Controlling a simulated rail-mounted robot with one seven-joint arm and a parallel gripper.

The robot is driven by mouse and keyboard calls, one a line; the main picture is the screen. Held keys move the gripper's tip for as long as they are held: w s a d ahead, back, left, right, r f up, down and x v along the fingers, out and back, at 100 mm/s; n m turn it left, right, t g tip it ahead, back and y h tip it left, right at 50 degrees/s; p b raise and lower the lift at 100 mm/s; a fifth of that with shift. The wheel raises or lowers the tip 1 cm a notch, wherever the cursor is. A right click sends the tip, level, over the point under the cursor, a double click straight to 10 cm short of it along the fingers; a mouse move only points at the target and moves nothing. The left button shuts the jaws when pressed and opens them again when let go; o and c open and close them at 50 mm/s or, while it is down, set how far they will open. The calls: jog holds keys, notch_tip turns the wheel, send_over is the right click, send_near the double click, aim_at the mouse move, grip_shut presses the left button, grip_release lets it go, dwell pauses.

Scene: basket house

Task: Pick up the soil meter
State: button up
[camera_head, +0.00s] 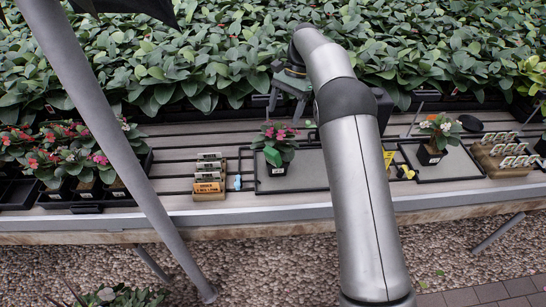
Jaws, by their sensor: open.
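My gripper (286,104) is in the upper middle of the head view, above the back part of the bench, and its fingers are apart with nothing seen between them. It is behind and above a pot with pink flowers (275,146). I cannot tell for certain which thing is the soil meter. Small candidates are a yellow piece (388,158) beside my arm, a yellow and dark item (406,173) right of it, and a light blue item (238,183) left of the pink-flowered pot. My arm hides part of the bench in the middle.
The slatted bench (215,214) carries black trays of potted plants (85,200) at left. Boxes with label cards (208,188) stand mid-left, and another card holder (505,160) is at right. A white-flowered pot (432,152) stands right of my arm. Dense foliage lines the back.

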jog(key=p+x, duration=0.2)
jog(key=x, duration=0.9)
jog(key=shift+s+f+p, duration=0.1)
jog(key=shift+p, duration=0.2)
jog(key=c, duration=1.5)
jog(key=shift+o, duration=0.2)
notch_tip(320, 180, up, 10)
jog(key=b, duration=0.2)
notch_tip(320, 180, up, 8)
jog(key=s+a+p, duration=0.1)
jog(key=s+p, duration=0.1)
jog(key=p, duration=0.3)
jog(key=shift+a+p, duration=0.2)
jog(key=shift+p, duration=0.1)
